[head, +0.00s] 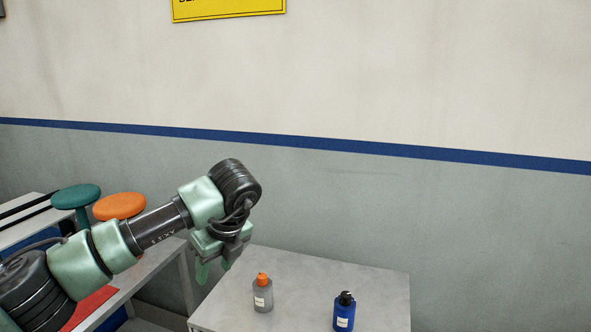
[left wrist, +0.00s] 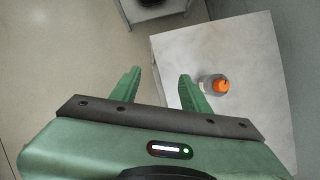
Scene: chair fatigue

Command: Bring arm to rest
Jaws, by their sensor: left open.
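My left arm comes in from the left in the head view, and its gripper (head: 212,269) hangs above the left edge of a grey table. In the left wrist view my left gripper (left wrist: 157,84) is open, with two green fingers apart and nothing between them. A grey bottle with an orange cap (head: 262,294) stands upright on the table to the right of the gripper. It also shows in the left wrist view (left wrist: 214,86), close beside the right finger in the picture. My right gripper is in neither view.
The grey table (head: 380,270) also holds a blue bottle with a black top (head: 344,312). A teal stool (head: 76,197) and an orange stool (head: 119,206) are at the left by a workbench. A wall with a blue stripe (head: 400,150) stands behind.

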